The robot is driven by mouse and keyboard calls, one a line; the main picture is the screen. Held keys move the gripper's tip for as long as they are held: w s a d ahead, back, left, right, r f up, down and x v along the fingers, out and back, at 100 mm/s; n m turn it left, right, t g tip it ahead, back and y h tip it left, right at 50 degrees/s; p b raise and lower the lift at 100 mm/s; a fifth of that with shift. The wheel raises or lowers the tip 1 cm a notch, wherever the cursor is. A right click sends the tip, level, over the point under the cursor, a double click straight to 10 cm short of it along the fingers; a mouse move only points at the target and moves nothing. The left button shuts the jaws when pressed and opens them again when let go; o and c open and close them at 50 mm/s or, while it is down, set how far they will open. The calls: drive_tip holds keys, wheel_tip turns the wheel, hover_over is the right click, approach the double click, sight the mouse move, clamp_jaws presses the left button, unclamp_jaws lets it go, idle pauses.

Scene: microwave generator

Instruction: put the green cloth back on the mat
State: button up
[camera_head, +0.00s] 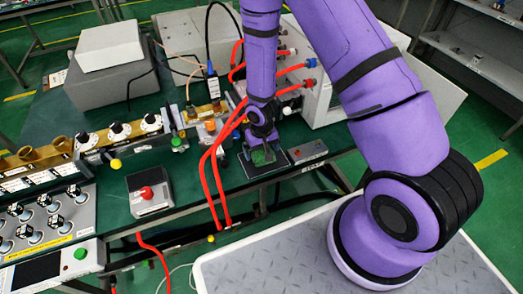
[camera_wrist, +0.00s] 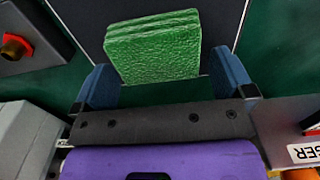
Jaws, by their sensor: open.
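The green cloth (camera_wrist: 153,47) is a folded, textured block in the wrist view, between the two blue fingers of my gripper (camera_wrist: 164,77). The fingers are open, with a visible gap at the right finger and a narrower one at the left. Behind the cloth is the dark mat (camera_wrist: 85,22) with a thin pale edge. In the head view the cloth (camera_head: 263,156) shows over the dark mat (camera_head: 281,167), directly below my gripper (camera_head: 260,143). I cannot tell whether the cloth's underside touches the mat all over.
A box with a red button (camera_head: 147,197) stands to the left of the mat. A grey metal block (camera_head: 309,151) lies close to its right. Red cables (camera_head: 212,178) loop down just left of my gripper. A white cabinet (camera_head: 330,95) stands behind.

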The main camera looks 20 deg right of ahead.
wheel_tip(320, 180, up, 12)
wheel_tip(320, 180, up, 13)
drive_tip(key=t, duration=0.1)
hover_over(262, 150)
drive_tip(key=d, duration=0.3)
drive_tip(key=s+d+r+t, duration=0.2)
drive_tip(key=s+r, duration=0.2)
drive_tip(key=r, duration=0.6)
drive_tip(key=s+d+r+t, duration=0.1)
drive_tip(key=s+r+t, duration=0.1)
drive_tip(key=s+r, duration=1.2)
drive_tip(key=s, duration=0.4)
drive_tip(key=shift+s+d+r, duration=0.25)
drive_tip(key=shift+d+r, duration=0.15)
